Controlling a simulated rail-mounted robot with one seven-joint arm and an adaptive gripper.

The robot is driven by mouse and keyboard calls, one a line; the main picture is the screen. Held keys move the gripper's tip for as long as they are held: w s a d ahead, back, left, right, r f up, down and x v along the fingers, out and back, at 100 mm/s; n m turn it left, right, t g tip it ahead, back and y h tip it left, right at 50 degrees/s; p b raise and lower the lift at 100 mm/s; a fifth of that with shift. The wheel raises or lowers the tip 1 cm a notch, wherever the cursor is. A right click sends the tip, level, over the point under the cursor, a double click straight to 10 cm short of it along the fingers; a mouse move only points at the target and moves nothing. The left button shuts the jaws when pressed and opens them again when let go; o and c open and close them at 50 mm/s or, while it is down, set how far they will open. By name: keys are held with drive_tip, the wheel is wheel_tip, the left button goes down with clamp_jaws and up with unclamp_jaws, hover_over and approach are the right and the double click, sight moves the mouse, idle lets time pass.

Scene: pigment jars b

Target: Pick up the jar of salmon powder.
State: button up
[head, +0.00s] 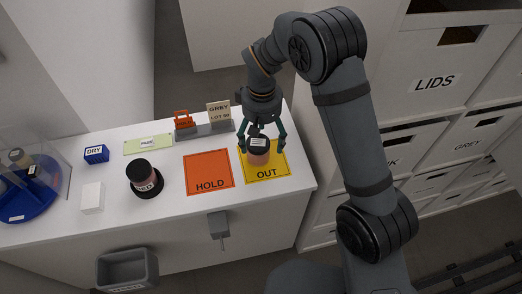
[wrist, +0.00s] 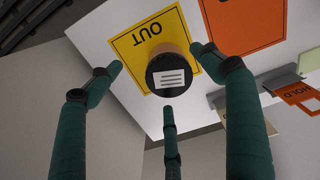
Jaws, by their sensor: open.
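A jar with salmon-coloured contents (head: 258,158) and a dark lid with a white label stands on the yellow OUT mat (head: 271,175). In the wrist view the jar's lid (wrist: 168,76) faces the camera and hides most of its body. My gripper (head: 262,143) is directly over the jar, with its green fingers spread around it. In the wrist view the fingers of my gripper (wrist: 162,75) are apart, and gaps show between them and the jar. The label's words are too small to read.
A blue DRY box (head: 96,154) and blue turntable (head: 28,205) are farther left.

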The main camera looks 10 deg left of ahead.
sight(264, 144)
drive_tip(key=shift+w+d+f+p, duration=0.15)
drive_tip(key=shift+f+p, duration=0.1)
drive_tip(key=shift+f, duration=0.25)
drive_tip(key=shift+s+d+f+p, duration=0.1)
drive_tip(key=shift+d+f+p, duration=0.1)
drive_tip(key=shift+f, duration=0.3)
drive_tip(key=f, duration=0.1)
drive_tip(key=f+p, duration=0.1)
drive_tip(key=f, duration=0.2)
drive_tip(key=shift+w+a+f, duration=0.15)
drive_tip(key=shift+w, duration=0.1)
drive_tip(key=shift+c, duration=0.6)
drive_tip(key=c, duration=1)
